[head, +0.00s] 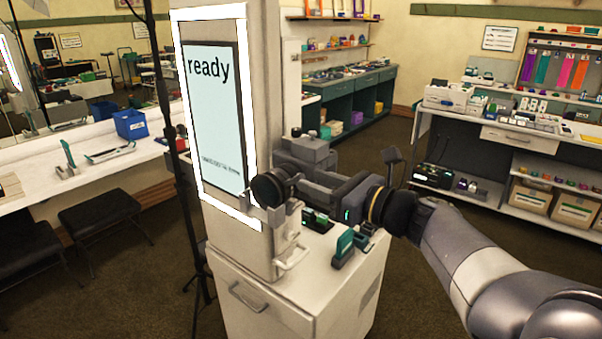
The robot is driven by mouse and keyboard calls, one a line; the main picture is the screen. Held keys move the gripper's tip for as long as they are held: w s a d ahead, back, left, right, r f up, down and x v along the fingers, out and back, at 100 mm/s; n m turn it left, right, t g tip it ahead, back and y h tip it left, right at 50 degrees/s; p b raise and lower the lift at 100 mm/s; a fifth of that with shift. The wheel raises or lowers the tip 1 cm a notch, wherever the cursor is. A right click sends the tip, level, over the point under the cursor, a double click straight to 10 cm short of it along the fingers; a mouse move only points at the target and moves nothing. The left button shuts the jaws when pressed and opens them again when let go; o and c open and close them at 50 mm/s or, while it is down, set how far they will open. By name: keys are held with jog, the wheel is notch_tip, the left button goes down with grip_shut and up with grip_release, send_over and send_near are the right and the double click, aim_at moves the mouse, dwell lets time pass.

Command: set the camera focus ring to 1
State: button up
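A pale prop booth (260,110) stands left of centre, with a lit screen (213,110) that reads "ready". Smaller text low on the screen is too small to read. A grey block-shaped device (304,150), which looks like the camera, shows behind my arm at the booth's right side. The focus ring and its marks cannot be made out. My gripper (266,212) is in front of the booth's lower part, near the screen's bottom right corner. My wrist parts cover much of this area. I cannot tell whether the fingers are open or touching anything.
A white cabinet (330,295) bears small green and dark items (345,245) below my wrist. A dark stand pole (172,140) rises left of the booth. A white counter (90,165) is at left, with stools (100,215). Shelves (520,150) stand at right; carpet is clear between.

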aim_at(303, 177)
jog(key=shift+p+x, duration=0.3)
jog(key=shift+x, duration=1.95)
jog(key=shift+s, duration=0.1)
grip_shut()
